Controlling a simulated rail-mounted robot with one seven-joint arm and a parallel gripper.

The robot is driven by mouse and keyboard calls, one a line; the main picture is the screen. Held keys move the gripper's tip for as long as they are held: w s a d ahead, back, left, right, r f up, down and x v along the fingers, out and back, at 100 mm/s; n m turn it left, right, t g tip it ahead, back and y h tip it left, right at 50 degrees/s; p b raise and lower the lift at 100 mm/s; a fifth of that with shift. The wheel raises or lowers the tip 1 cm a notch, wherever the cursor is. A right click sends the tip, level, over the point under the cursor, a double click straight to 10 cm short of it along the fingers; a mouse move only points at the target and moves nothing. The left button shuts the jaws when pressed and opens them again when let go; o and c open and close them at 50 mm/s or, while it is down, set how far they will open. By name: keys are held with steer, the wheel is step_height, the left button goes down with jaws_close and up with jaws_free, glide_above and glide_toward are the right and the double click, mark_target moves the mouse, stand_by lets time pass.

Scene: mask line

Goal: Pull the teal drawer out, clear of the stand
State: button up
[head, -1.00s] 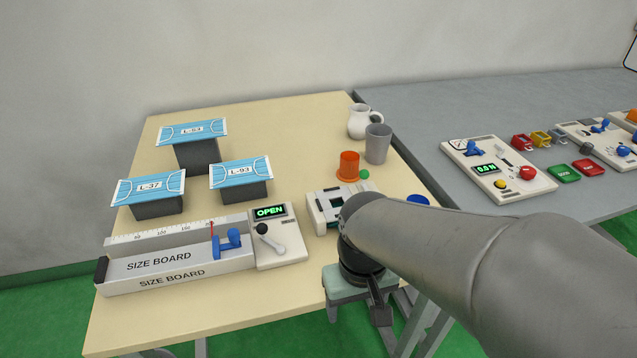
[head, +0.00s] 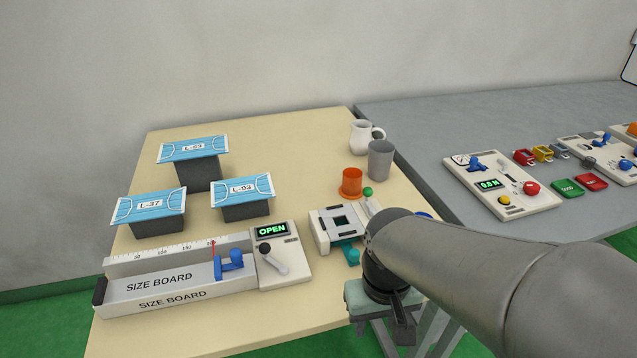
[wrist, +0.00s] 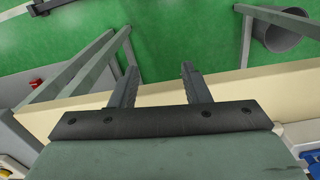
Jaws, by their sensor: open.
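The stand (head: 323,232) is a white block with a dark square opening on top, on the right part of the cream table in the head view. The teal drawer (head: 352,256) shows as a small teal part low at the stand's front; my arm hides what lies to its right. I cannot tell how far out the drawer sits. My gripper (wrist: 158,75) is open and empty in the wrist view, its fingers over the table edge and green floor. In the head view its grey-green body is in front of the stand, apart from the drawer.
The size board (head: 180,277) with its OPEN display lies to the left. An orange cup (head: 352,184), grey cup (head: 380,160) and white jug (head: 361,138) stand behind the stand. Three mask blocks are at the back left. A grey table (head: 420,130) adjoins on the right.

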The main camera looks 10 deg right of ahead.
steer(key=w+r+n+p, duration=0.1)
steer(key=w+r, duration=0.2)
steer(key=w+a+r+n+g+h+p, duration=0.1)
steer(key=w+r+n, duration=0.1)
steer(key=w+r, duration=0.1)
steer(key=w+r+n+p, duration=0.1)
steer(key=w+r+p, duration=0.1)
steer(key=w+r, duration=0.1)
steer(key=shift+w+a+r+n, duration=0.15)
steer(key=shift+w+a+n, duration=0.1)
steer(key=shift+n, duration=0.05)
steer(key=shift+c, duration=0.9)
step_height(320, 180, up, 7)
steer(key=n+g+h+p, duration=0.2)
steer(key=n+p, duration=0.1)
steer(key=n, duration=0.2)
glide_above(354, 252)
steer(key=w+a, duration=0.4)
steer(key=a, duration=0.1)
steer(key=shift+n, duration=0.3)
steer(key=x, duration=1.6)
steer(key=shift+w+d+f, duration=0.1)
steer(key=shift+w+f, duration=0.25)
